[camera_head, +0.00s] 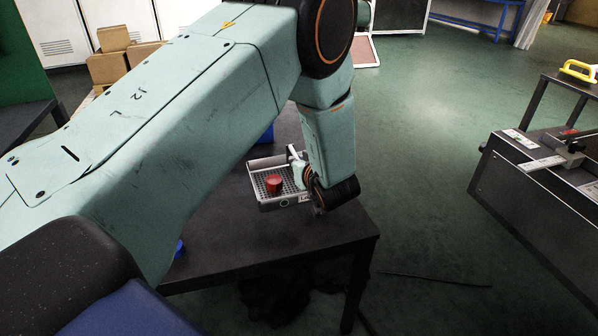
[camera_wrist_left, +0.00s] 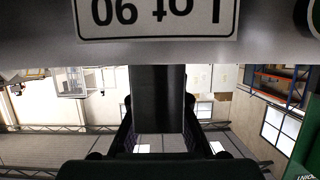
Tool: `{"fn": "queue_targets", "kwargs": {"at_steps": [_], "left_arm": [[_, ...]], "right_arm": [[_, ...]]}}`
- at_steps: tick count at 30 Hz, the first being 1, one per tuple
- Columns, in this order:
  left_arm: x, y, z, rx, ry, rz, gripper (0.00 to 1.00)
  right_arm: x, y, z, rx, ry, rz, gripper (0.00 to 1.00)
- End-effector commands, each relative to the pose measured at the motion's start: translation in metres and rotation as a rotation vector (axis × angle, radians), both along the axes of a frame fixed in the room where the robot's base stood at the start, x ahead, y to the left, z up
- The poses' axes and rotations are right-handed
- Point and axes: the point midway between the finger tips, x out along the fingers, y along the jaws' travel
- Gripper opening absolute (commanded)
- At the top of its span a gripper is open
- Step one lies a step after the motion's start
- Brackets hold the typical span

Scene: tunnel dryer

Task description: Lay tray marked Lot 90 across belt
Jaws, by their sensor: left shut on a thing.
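A small grey tray (camera_head: 268,205) with a perforated floor holds a red round piece (camera_head: 274,183). It shows above the dark table's right part; I cannot tell whether it touches the tabletop. My left gripper (camera_head: 308,192) is shut on the tray at its right side. In the left wrist view the tray's wall (camera_wrist_left: 45,52) fills the top, with an upside-down "Lot 90" label (camera_wrist_left: 157,14). The dark fingers of my left gripper (camera_wrist_left: 157,85) reach up to that wall. My right gripper is not in view. I cannot clearly make out the belt.
The dark table (camera_head: 230,250) ends just right of the tray. Green floor (camera_head: 430,180) lies open between it and a dark machine (camera_head: 540,190) at the right. A yellow handle (camera_head: 578,70) shows at the far right. Cardboard boxes (camera_head: 110,65) stand at the back left.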

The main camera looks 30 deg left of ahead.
Motion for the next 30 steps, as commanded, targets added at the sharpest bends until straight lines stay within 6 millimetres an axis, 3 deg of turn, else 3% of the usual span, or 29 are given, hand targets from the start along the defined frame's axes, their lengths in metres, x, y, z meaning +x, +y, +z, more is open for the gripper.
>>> {"fn": "queue_targets", "kwargs": {"at_steps": [3, 10, 17, 23, 30], "left_arm": [[0.001, 0.000, 0.019, 0.001, -0.004, 0.000, 0.00], [0.000, 0.000, 0.026, 0.001, -0.002, 0.002, 0.00], [0.013, -0.015, 0.020, 0.002, -0.001, -0.104, 0.00], [0.025, -0.042, 0.010, 0.000, 0.000, -0.306, 0.00], [0.025, -0.066, -0.006, -0.002, 0.000, -0.530, 0.00]], "right_arm": [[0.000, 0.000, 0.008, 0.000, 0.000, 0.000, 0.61], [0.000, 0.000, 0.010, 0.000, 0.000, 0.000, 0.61], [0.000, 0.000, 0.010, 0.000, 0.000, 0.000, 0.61], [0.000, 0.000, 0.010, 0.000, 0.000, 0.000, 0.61], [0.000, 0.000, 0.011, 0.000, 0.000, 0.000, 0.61]]}}
